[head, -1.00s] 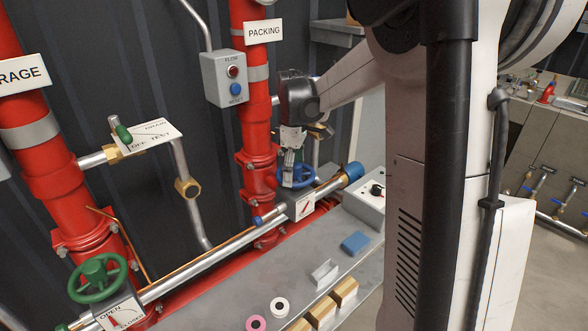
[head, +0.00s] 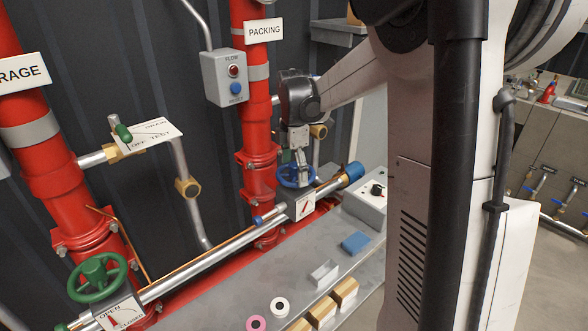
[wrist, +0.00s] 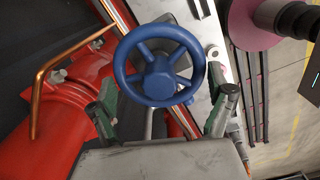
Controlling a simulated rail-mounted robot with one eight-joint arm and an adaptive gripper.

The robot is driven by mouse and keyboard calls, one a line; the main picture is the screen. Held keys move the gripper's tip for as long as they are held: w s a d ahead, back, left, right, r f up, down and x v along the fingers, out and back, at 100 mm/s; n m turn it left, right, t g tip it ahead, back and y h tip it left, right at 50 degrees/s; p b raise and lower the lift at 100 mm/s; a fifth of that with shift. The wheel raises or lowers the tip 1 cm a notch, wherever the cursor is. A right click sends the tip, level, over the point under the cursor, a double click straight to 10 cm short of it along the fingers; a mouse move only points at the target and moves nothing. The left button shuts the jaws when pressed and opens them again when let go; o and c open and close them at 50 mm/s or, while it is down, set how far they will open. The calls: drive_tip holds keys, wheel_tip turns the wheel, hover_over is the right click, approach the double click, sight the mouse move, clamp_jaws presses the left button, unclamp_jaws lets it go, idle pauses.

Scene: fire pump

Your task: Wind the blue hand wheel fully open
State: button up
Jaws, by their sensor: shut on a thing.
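The blue hand wheel (head: 286,179) sits on the valve at the base of the red riser marked PACKING. In the wrist view the wheel (wrist: 159,82) faces me, with its round rim, spokes and hub plain to see. My gripper (head: 298,168) is at the wheel from above in the head view. The exact finger contact is hard to see. A white indicator plate (head: 301,207) with a red pointer stands just below the wheel; its lettering is unreadable.
A green hand wheel (head: 98,278) with an OPEN/CLOSED plate is at lower left. A grey button box (head: 224,78) hangs above. A control box with a black knob (head: 365,195) stands right of the wheel. A blue block (head: 355,242) and small parts lie on the grey bench.

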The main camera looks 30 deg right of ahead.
drive_tip(key=shift+n, duration=0.4)
drive_tip(key=n, duration=0.3)
drive_tip(key=shift+s+n, duration=0.1)
drive_tip(key=shift+n, duration=0.2)
drive_tip(key=n, duration=0.4)
drive_tip(key=shift+s, duration=0.1)
drive_tip(key=o, duration=1.4)
drive_tip(key=shift+d, duration=0.1)
